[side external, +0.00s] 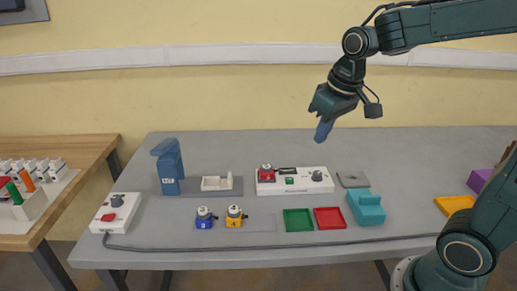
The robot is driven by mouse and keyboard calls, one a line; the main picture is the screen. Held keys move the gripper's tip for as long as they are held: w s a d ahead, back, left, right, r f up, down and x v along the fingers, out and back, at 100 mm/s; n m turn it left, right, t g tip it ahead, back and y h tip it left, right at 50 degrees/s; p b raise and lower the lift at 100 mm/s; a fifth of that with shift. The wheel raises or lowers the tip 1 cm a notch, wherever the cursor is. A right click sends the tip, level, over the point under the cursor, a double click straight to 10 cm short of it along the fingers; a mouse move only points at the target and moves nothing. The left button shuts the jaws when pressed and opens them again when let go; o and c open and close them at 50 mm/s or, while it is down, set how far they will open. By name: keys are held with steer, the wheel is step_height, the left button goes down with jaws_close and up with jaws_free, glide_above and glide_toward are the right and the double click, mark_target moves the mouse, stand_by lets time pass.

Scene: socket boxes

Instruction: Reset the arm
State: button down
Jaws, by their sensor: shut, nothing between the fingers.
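My gripper is apart from everything on the table.
Blue (204,219) and yellow (235,217) parts, green (298,221) and red (329,218) trays and a teal block (366,209) stand in front. A cable runs along the front.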

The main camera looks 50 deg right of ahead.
steer(key=s+a+n+t, duration=0.1)
steer(key=s+a, duration=0.3)
steer(key=s, duration=1)
steer(key=shift+s+a+r+t, duration=0.15)
steer(key=shift+s+r+t, duration=0.1)
steer(key=shift+t, duration=0.35)
steer(key=shift+w, duration=0.1)
stand_by(2.1)
